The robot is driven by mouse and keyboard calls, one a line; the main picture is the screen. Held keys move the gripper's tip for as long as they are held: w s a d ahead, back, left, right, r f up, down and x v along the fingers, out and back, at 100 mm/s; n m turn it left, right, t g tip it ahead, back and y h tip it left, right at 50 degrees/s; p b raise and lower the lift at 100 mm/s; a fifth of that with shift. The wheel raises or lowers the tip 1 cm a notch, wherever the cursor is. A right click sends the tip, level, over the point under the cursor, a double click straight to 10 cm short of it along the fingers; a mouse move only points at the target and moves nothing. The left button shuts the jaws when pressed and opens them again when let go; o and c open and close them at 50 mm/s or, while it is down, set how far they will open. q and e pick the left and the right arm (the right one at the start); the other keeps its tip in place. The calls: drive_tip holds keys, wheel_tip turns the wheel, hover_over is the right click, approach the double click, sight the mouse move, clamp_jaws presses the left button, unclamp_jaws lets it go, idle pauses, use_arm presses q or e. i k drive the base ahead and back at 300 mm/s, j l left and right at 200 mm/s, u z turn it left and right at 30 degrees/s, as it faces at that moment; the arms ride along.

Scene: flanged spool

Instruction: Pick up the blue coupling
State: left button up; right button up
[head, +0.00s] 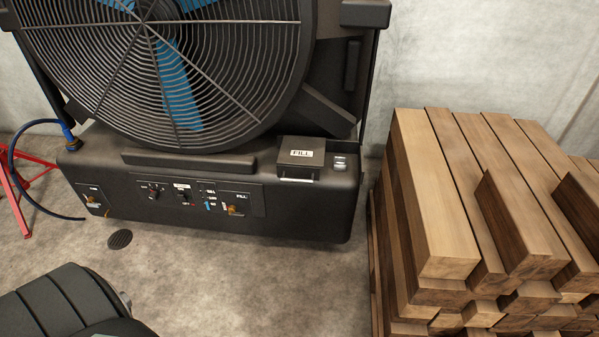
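A blue coupling (67,131) shows in the head view at the left end of the black fan unit. It is small and sits at the end of a blue hose (22,131), close to a brass-coloured fitting at the unit's upper left corner. I cannot tell whether it is fastened to that fitting. Neither of my grippers is in view.
The black fan unit (270,215) with its large round grille (245,60) stands against a concrete wall. A red stand (14,195) is at the left edge. Stacked timber (425,190) fills the right. The concrete floor (270,285) in front is mostly clear, with a small dark drain (119,239).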

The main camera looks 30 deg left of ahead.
sight(71, 140)
drive_tip(key=u, duration=2.45)
drive_tip(key=z, duration=0.2)
